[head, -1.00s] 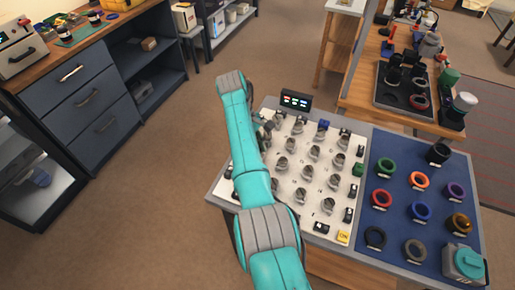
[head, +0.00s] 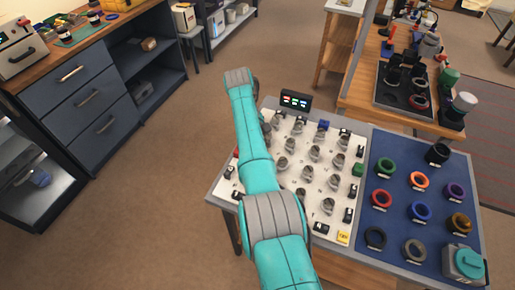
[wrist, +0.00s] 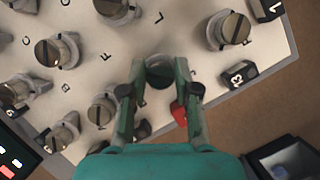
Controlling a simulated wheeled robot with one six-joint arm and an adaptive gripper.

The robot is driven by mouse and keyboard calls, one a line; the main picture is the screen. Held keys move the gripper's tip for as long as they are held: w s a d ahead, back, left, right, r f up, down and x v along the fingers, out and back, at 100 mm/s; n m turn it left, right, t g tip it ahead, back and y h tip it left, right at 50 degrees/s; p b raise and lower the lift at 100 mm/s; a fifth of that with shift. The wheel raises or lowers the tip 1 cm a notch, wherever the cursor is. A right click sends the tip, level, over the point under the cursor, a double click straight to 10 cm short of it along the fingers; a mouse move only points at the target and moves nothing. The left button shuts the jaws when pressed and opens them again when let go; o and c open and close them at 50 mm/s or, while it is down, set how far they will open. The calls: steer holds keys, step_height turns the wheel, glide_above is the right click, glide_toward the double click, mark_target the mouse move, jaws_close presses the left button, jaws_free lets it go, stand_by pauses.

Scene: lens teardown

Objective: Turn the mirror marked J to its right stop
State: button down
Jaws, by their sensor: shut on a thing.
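In the wrist view, a round grey mirror mount (wrist: 159,72) with a dark slotted top sits between the fingertips of my gripper (wrist: 158,80). My green fingers are shut on its two sides. A letter mark shows on the white board right of the mount, but I cannot read it surely as J. In the head view, my teal arm reaches over the left side of the white board (head: 313,226) and hides most of the gripper and the held mirror.
Several similar mirrors stand close around, such as one (wrist: 232,30) at upper right. A black block (wrist: 240,74) and a red piece (wrist: 180,113) are near my right finger. A small display (head: 295,101) stands at the board's back edge. Coloured rings lie on the blue mat (head: 399,226).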

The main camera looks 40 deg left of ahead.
steer(key=c, duration=0.8)
jaws_free()
steer(key=shift+c, duration=0.2)
steer(key=shift+a, duration=0.1)
steer(key=v, duration=0.7)
steer(key=shift+r, duration=0.2)
steer(key=shift+w+a, duration=0.1)
steer(key=shift+w, duration=0.05)
